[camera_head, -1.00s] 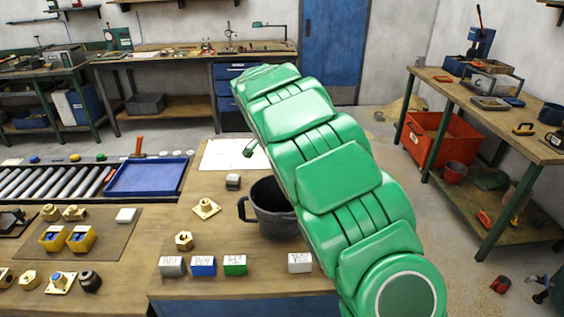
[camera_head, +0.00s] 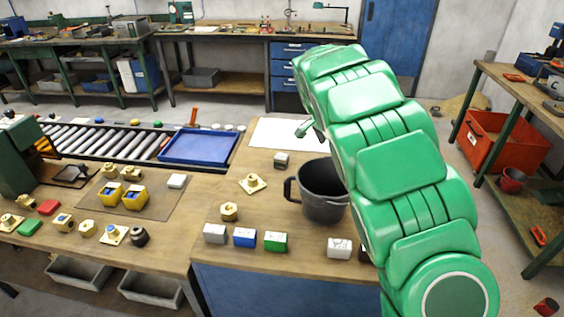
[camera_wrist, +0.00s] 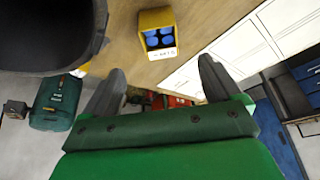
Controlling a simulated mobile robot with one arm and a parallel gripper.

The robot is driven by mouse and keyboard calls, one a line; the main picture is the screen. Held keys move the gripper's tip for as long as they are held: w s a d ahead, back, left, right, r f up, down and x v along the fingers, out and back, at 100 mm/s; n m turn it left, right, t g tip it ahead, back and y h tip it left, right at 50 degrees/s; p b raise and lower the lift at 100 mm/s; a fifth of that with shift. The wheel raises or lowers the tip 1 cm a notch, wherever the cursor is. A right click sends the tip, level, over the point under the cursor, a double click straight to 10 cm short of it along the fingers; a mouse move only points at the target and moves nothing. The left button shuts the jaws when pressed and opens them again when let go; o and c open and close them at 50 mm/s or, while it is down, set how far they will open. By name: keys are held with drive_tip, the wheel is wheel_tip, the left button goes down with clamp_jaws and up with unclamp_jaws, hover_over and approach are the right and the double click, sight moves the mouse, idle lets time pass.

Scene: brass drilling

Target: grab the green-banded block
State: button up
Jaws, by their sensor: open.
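The green-banded block (camera_head: 275,241), green with a white lettered top, stands on the wooden bench near its front edge in the head view. A blue-banded block (camera_head: 244,237) is close on its left, and a white one (camera_head: 339,248) is farther right. My gripper is mostly hidden behind my green arm in the head view. In the wrist view my gripper (camera_wrist: 160,88) is open, its two dark fingers apart with nothing between them. I cannot make out the green-banded block in the wrist view.
A dark grey mug (camera_head: 325,195) stands behind the blocks, beside my arm. A grey block (camera_head: 215,233) and brass fittings (camera_head: 229,211) lie to the left. A blue tray (camera_head: 200,146) is farther back. A yellow box with blue pieces (camera_wrist: 158,35) shows in the wrist view.

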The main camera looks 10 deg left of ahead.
drive_tip(key=c, duration=0.4)
drive_tip(key=shift+o, duration=0.2)
